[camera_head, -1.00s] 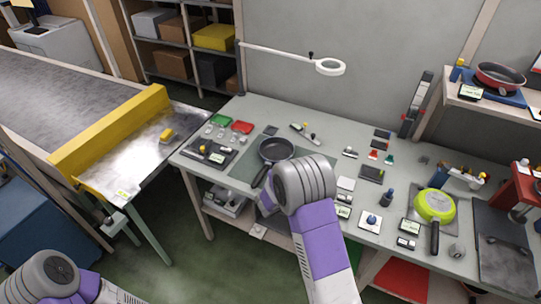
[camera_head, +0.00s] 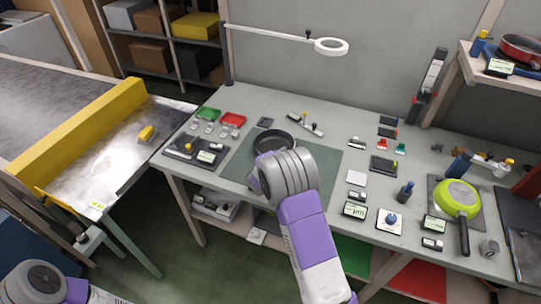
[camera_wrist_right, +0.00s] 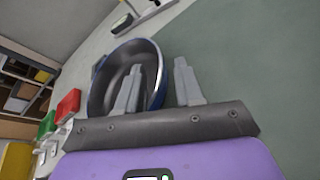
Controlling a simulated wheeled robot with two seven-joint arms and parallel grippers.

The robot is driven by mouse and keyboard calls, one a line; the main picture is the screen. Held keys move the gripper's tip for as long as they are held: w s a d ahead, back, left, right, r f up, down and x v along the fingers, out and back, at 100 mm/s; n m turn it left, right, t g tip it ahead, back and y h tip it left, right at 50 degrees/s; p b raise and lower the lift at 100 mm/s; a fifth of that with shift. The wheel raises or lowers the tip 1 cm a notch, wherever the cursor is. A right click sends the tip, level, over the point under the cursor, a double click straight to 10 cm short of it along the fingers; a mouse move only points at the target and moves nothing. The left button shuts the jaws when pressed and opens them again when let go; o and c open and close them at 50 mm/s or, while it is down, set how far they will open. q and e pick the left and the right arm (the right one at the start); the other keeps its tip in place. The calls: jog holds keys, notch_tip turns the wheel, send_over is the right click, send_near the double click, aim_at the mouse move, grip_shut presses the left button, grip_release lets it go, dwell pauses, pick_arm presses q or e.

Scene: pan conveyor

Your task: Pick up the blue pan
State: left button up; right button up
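The blue pan (camera_head: 274,139) looks dark in the head view and stands on a green mat at the middle of the bench. My right wrist covers its near part, and the handle is mostly hidden. In the right wrist view the pan (camera_wrist_right: 113,74) shows a grey inside and a blue outer wall. My right gripper (camera_wrist_right: 158,65) is open at the pan's rim. One finger shows over the inside of the pan and the other beyond its outer wall, with a gap between them. My left arm shows at the lower left; its gripper is out of view.
A green pan (camera_head: 457,197) lies at the right of the bench. A red pan (camera_head: 524,47) stands on a raised shelf. Red (camera_head: 232,119) and green (camera_head: 208,114) trays lie left of the mat. A yellow barrier (camera_head: 70,135) crosses the conveyor end.

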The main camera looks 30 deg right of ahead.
jog(key=x, duration=0.4)
jog(key=shift+a, duration=0.1)
grip_shut()
jog(key=shift+r, duration=0.1)
